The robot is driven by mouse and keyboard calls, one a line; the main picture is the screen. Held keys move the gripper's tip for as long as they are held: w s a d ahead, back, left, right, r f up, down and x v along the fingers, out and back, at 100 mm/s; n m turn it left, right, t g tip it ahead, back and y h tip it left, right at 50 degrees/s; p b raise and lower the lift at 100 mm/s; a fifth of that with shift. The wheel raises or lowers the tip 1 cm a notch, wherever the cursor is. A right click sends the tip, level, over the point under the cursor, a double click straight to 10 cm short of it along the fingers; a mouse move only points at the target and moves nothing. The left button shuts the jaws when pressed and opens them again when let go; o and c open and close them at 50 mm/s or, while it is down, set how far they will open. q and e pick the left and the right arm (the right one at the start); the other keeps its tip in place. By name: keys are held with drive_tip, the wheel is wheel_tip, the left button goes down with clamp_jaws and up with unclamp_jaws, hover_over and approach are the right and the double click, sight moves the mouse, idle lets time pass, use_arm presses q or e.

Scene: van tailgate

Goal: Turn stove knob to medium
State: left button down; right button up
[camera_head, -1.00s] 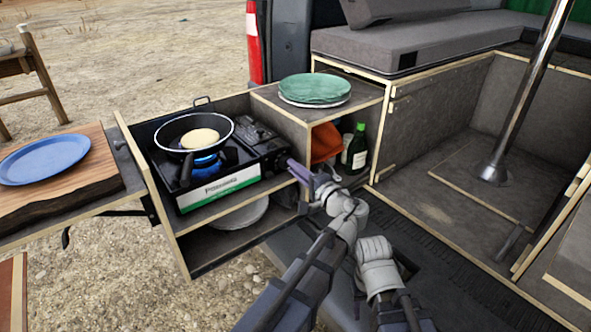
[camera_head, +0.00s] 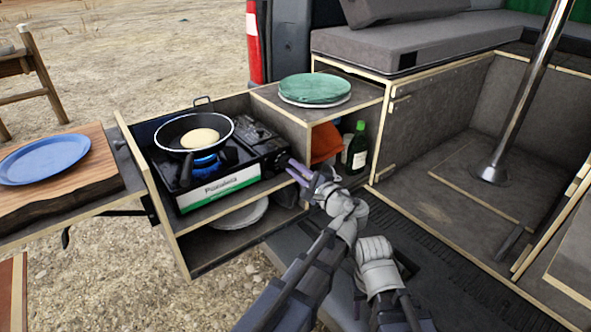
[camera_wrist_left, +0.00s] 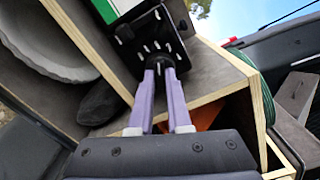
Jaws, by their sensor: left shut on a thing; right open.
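The portable gas stove (camera_head: 218,190) sits on the kitchen box's upper shelf, with a blue flame (camera_head: 205,163) burning under a black pan (camera_head: 186,142). The stove knob (camera_wrist_left: 159,62) is a dark piece on the stove's black end panel, with white marks around it; the fingertips partly hide it. My left gripper (camera_head: 294,166) reaches the stove's right end. In the left wrist view its two purple fingers (camera_wrist_left: 160,72) are shut on the knob. The knob's exact setting cannot be read. My right gripper (camera_head: 373,248) is at the lower middle, away from the stove; its fingertips are hidden.
A pale round food piece (camera_head: 200,137) lies in the pan. Green plates (camera_head: 314,88) stand on the box top, and a green bottle (camera_head: 357,150) in the compartment below. A wooden divider edge (camera_wrist_left: 258,100) runs close beside my left fingers. A blue plate (camera_head: 44,159) lies at left.

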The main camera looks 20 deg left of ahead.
idle(0.3)
use_arm(q)
drive_tip(key=c, duration=0.9)
unclamp_jaws()
drive_tip(key=shift+o, duration=0.2)
drive_tip(key=shift+s+d, duration=0.1)
use_arm(e)
drive_tip(key=shift+d, duration=0.1)
